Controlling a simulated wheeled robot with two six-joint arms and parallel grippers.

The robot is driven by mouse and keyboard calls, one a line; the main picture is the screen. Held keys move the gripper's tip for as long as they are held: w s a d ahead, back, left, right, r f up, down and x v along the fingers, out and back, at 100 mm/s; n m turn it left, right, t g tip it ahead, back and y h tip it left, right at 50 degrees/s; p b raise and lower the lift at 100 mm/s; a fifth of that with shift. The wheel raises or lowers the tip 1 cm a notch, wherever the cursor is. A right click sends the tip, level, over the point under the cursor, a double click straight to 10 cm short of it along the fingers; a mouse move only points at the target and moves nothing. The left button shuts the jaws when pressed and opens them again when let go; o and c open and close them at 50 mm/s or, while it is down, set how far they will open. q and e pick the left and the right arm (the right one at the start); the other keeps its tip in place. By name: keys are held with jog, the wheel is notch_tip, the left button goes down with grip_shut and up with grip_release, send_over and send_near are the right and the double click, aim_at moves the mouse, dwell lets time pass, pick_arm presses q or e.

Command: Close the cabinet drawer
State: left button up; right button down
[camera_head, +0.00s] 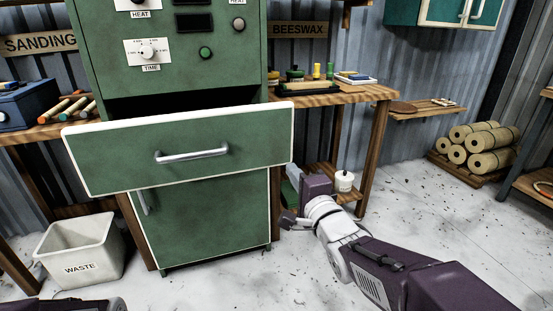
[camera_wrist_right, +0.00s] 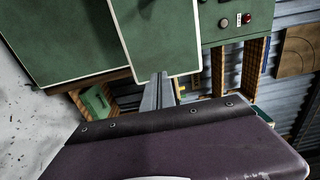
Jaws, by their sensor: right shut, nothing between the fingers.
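The green cabinet (camera_head: 206,215) stands in the middle of the head view. Its wide drawer (camera_head: 120,162) is pulled out towards me, with white edges and a silver bar handle (camera_head: 192,154). The dark inside shows above the drawer front. My right gripper (camera_head: 291,205) is shut and empty, low beside the right side of the cabinet, just right of and below the drawer's right end. In the right wrist view the drawer front (camera_wrist_right: 158,35) appears turned sideways, close beyond my wrist. I cannot tell whether my gripper touches it. My left gripper is not in view.
A waste bin (camera_head: 82,252) stands left of the cabinet. A wooden workbench (camera_head: 345,95) runs behind on the right, with a white pot (camera_head: 343,181) on its low shelf. Rolled bundles (camera_head: 482,143) lie at the back right. The floor at front right is mostly clear.

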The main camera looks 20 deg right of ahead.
aim_at(272, 142)
jog(key=w+b, duration=0.1)
jog(key=w, duration=0.3)
jog(key=w+b, duration=0.2)
jog(key=w, duration=0.3)
jog(key=w+b, duration=0.2)
jog(key=w, duration=0.3)
jog(key=shift+a, duration=0.3)
